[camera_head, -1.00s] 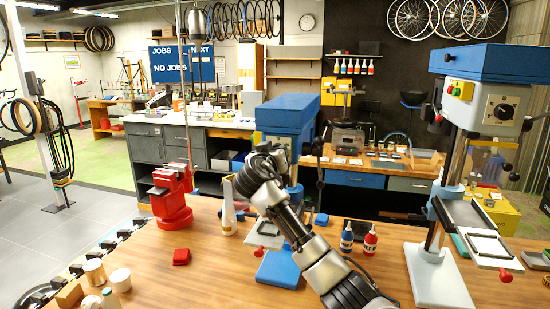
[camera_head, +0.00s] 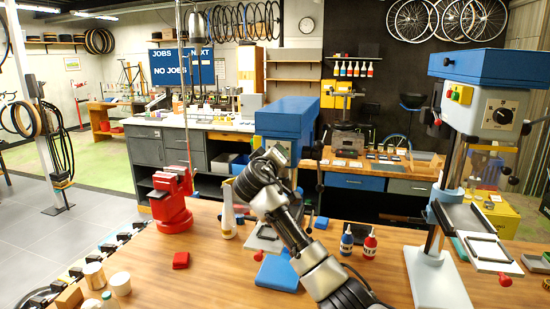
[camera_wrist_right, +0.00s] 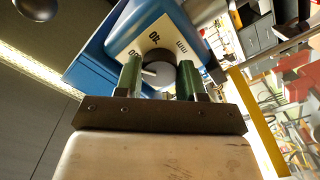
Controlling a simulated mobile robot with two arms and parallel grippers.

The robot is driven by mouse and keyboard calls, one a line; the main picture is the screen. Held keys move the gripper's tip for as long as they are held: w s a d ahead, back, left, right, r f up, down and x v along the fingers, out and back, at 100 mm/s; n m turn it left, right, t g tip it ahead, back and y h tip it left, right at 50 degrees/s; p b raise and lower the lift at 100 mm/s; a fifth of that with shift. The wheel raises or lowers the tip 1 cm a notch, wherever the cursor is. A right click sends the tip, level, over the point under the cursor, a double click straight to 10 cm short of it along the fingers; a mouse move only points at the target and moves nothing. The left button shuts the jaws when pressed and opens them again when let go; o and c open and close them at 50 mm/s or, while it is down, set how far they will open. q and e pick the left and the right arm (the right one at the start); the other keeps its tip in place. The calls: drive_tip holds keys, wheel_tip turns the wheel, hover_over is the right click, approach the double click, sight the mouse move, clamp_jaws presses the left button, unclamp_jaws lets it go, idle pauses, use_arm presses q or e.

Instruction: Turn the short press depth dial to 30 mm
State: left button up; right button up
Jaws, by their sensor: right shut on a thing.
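The short press has a blue head (camera_head: 287,118) and stands at the middle of the bench in the head view. Its depth dial (camera_wrist_right: 160,68), a dark round knob with a grey face, shows in the right wrist view. The dial plate (camera_wrist_right: 155,38) around it is pale, with "40" and "mm" printed upside down and another number partly covered. My right gripper (camera_wrist_right: 158,77) has its green fingers on both sides of the dial, shut on it. A light mark shows on the knob, but I cannot read its setting. In the head view my right wrist hides the dial. My left gripper is not in view.
A taller blue press (camera_head: 490,68) with its own black dial stands at the right. A red vise (camera_head: 172,200) is at the left.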

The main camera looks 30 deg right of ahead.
drive_tip(key=shift+f, duration=0.1)
drive_tip(key=o, duration=0.9)
drive_tip(key=b+v, duration=0.5)
drive_tip(key=v, duration=0.6)
drive_tip(key=shift+w, duration=0.1)
